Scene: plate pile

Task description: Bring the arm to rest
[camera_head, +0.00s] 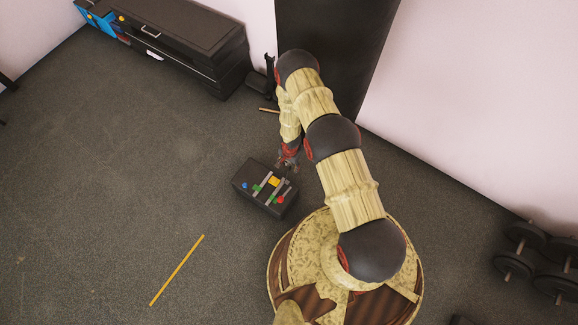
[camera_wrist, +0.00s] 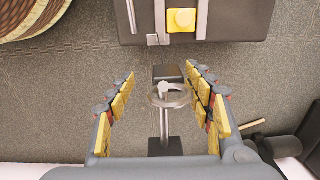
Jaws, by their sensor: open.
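My arm bends out from my base in the head view, and my gripper (camera_head: 288,164) hangs at its end. It is over the far edge of a dark box (camera_head: 246,187) with coloured pieces on top. In the wrist view my gripper (camera_wrist: 163,95) shows two yellow-padded fingers spread well apart. I see nothing held between them. A grey ring-shaped handle on a post (camera_wrist: 164,125) shows beyond and between the fingers; I cannot tell if anything touches it. The dark box (camera_wrist: 240,22) also shows at the top of the wrist view, with a yellow block on it.
A dark low cabinet (camera_head: 180,38) stands along the back wall. A tall dark panel (camera_head: 335,40) rises behind my arm. Dumbbells (camera_head: 540,260) lie at the right. A yellow stick (camera_head: 177,270) lies on the floor. The floor at the left is clear.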

